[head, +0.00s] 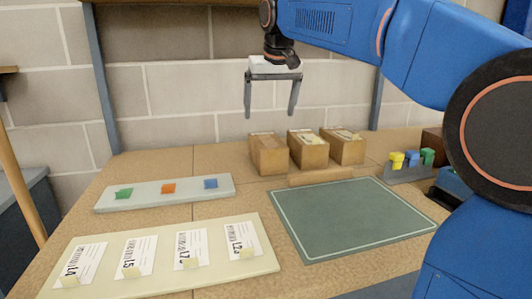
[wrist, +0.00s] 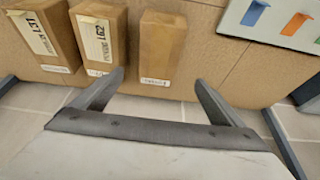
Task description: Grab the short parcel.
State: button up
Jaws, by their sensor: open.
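Three brown cardboard parcels stand in a row at the back of the table in the head view: a left one (head: 268,157), a middle one (head: 308,152) and a right one (head: 345,149). They look close in height, so I cannot tell surely which is the short one. In the wrist view the row is seen from the opposite side: one parcel (wrist: 162,45) lies nearest the jaws, with two labelled ones, a middle one (wrist: 97,50) and a left one (wrist: 48,30), beside it. My gripper (head: 269,115) is open and empty, above the left parcel in the head view; it also shows in the wrist view (wrist: 159,78).
A green mat (head: 350,215) lies in front of the parcels, with a brown strip (head: 321,177) between. A grey board (head: 165,193) with coloured tabs and a cream board (head: 165,265) with labelled cards lie left. A holder with coloured pieces (head: 408,174) stands right. A brick wall is behind.

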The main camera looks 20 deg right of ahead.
aim_at(267, 140)
jog(key=x, duration=0.7)
jog(key=shift+d+x, duration=0.2)
jog(key=shift+x, duration=2.5)
jog(key=shift+s, duration=0.1)
jog(key=c, duration=1.7)
jog(key=shift+o, duration=0.2)
jog(key=shift+r, duration=0.1)
